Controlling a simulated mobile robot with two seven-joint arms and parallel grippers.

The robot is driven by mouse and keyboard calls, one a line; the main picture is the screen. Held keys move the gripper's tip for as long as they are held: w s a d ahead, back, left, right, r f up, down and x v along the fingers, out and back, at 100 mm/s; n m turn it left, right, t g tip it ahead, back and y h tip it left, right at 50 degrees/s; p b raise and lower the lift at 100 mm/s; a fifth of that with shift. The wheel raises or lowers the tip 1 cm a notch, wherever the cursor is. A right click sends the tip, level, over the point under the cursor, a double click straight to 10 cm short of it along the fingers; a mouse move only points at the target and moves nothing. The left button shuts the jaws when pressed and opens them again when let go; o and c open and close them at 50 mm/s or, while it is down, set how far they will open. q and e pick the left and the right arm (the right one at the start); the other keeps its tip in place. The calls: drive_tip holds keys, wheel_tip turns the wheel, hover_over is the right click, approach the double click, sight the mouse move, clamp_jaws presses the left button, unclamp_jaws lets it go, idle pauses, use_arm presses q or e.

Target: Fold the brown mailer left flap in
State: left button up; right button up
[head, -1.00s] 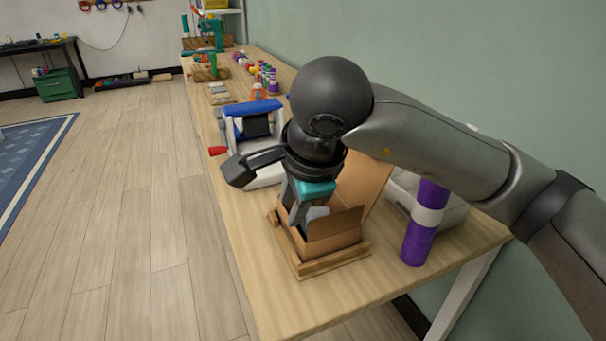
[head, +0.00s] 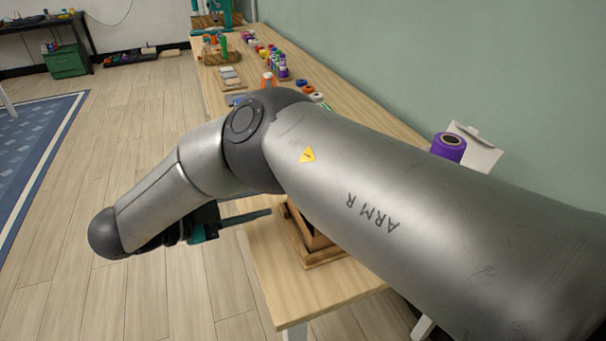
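The brown mailer (head: 309,232) is on the table, almost wholly hidden behind my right arm. Only a small part of its cardboard wall shows, and its left flap cannot be made out. It sits in a wooden tray (head: 326,258), whose front corner shows below the arm. My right gripper (head: 240,219) is to the left of the mailer, over the table's left edge, partly under my own forearm. A dark finger points right toward the mailer; whether the gripper is open or shut cannot be told. My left gripper is out of view.
A purple roll (head: 448,147) stands right of my arm, beside a pale box (head: 474,150) near the wall. Small coloured pots (head: 283,70) and tools line the far table. The table's near end (head: 300,290) is clear, with open floor to its left.

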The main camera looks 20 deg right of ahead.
drive_tip(key=b+x, duration=0.1)
drive_tip(key=x, duration=0.3)
drive_tip(key=r+b+x, duration=0.1)
drive_tip(key=x, duration=0.2)
drive_tip(key=b+x, duration=0.1)
drive_tip(key=x, duration=0.3)
drive_tip(key=shift+w+d, duration=0.45)
use_arm(q)
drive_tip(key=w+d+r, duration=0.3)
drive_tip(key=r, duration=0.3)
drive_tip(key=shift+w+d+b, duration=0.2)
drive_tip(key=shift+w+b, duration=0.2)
drive_tip(key=shift+b, duration=0.05)
use_arm(e)
drive_tip(key=shift+w+d+f+h, duration=0.15)
drive_tip(key=shift+w+d, duration=0.1)
drive_tip(key=shift+d, duration=0.5)
drive_tip(key=shift+w+d+f+h, duration=0.15)
drive_tip(key=shift+w+d, duration=0.15)
drive_tip(key=shift+d, duration=0.45)
drive_tip(key=shift+c, duration=0.3)
clamp_jaws()
